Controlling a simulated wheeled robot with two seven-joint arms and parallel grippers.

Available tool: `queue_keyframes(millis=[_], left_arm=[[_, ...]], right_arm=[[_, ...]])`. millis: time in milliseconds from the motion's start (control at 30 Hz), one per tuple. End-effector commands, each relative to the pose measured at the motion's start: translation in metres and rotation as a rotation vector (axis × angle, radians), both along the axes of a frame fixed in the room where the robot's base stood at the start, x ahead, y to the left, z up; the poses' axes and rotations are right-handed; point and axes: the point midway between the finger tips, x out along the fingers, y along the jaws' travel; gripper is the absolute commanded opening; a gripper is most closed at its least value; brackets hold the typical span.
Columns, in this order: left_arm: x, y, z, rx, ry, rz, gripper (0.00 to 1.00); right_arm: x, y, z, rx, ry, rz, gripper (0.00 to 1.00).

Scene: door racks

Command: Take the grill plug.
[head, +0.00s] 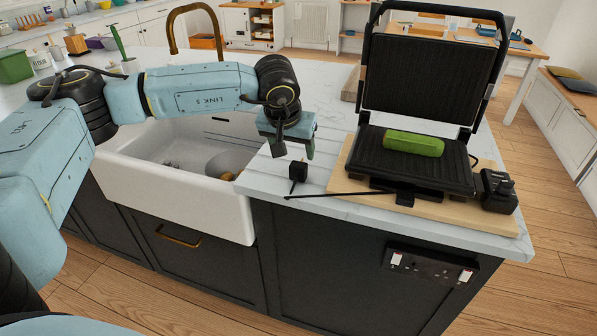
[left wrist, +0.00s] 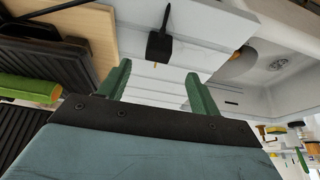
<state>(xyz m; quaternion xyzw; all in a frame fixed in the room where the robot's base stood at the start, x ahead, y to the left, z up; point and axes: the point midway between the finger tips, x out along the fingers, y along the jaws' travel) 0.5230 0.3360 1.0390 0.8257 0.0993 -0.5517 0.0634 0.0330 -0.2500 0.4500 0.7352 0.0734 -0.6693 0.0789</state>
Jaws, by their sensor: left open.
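The black grill plug (head: 298,171) stands on the white counter between the sink and the grill. It also shows in the left wrist view (left wrist: 159,46), just beyond the fingertips, with a dark cord or prong pointing up in the picture. My left gripper (head: 296,152) is open and points down just above the plug, apart from it as far as I can tell. In the left wrist view its two green fingers (left wrist: 157,72) are spread and empty. The black grill (head: 430,85) stands with its lid up on a wooden board (head: 340,185). My right gripper is out of view.
A white sink (head: 180,205) with a bowl (head: 230,164) and a brass tap (head: 173,30) is left of the plug. A double socket (head: 430,265) is on the cabinet front below the counter edge.

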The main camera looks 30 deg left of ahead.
Motion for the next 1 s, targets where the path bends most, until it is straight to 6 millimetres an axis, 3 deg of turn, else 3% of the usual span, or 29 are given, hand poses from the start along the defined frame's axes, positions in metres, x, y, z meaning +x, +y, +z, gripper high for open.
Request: queue_keyframes(millis=[100,367,700,1000], left_arm=[[0.008,0.001,-0.022,-0.002,0.003,0.001,0.64],[0.016,0.003,-0.041,-0.002,0.002,-0.001,0.64],[0.034,0.006,-0.082,-0.005,0.001,0.0,0.64],[0.035,0.006,-0.085,-0.005,0.0,0.0,0.61]], right_arm=[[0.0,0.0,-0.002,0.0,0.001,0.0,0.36],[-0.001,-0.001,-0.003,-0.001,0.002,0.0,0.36],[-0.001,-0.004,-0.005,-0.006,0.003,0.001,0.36],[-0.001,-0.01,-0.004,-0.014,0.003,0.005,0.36]])
